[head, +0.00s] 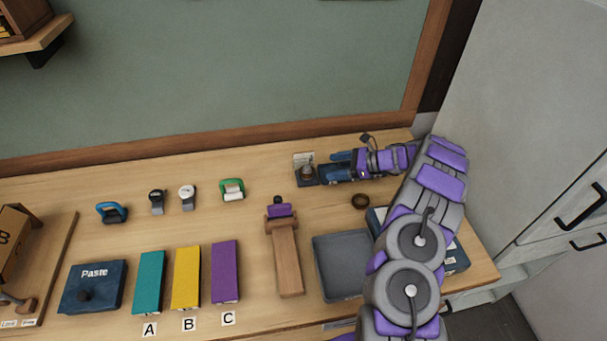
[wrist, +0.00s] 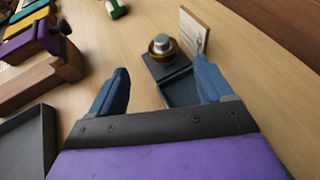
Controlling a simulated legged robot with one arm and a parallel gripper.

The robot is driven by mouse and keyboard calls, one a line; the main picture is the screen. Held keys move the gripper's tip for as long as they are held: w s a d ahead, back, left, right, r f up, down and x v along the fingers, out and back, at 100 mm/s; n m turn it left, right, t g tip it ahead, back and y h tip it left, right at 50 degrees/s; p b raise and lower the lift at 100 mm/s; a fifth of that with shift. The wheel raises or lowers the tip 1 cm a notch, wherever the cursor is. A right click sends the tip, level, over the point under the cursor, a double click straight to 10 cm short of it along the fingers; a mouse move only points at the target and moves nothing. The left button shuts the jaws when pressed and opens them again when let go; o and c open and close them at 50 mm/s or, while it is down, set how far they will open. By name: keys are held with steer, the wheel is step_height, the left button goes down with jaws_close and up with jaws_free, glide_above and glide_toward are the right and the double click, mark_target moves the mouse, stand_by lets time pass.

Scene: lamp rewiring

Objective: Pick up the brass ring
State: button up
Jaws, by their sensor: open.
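A brass-coloured ring (wrist: 162,50) sits around a grey rounded knob (wrist: 163,43) on a small dark square base in the wrist view. In the head view this knob and base (head: 307,172) stand at the back right of the table, just left of my fingertips. My gripper (head: 331,166) is open and empty, pointing left towards them. In the wrist view the blue fingers of my gripper (wrist: 162,65) are spread, with the ring beyond and between their tips, apart from both. A separate small dark brass round piece (head: 360,201) lies on the table below my gripper.
A small upright card (wrist: 193,32) stands behind the base. A wooden stand with a purple clamp (head: 286,250) and a grey tray (head: 342,265) are in front. Coloured blocks (head: 187,278) and small handles lie to the left. A grey cabinet (head: 520,110) bounds the right.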

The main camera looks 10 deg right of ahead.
mark_target(310, 170)
steer(key=shift+w+a+f, duration=0.5)
steer(key=shift+a+f, duration=0.25)
steer(key=shift+a, duration=0.1)
steer(key=shift+w+d+f+b, duration=0.1)
steer(key=shift+w+f+b, duration=0.25)
steer(key=shift+w, duration=0.05)
steer(key=x, duration=0.2)
steer(key=b+x, duration=0.1)
steer(key=x, duration=0.3)
steer(key=shift+s+a+r, duration=0.15)
steer(key=shift+s+a, duration=0.1)
steer(key=shift+a, duration=0.35)
steer(key=shift+d, duration=0.75)
steer(key=shift+c, duration=1.3)
steer(key=shift+a, duration=0.6)
steer(key=c, duration=0.6)
steer(key=shift+d, duration=0.1)
steer(key=c, duration=0.3)
steer(key=shift+d, duration=0.2)
steer(key=shift+c, duration=0.3)
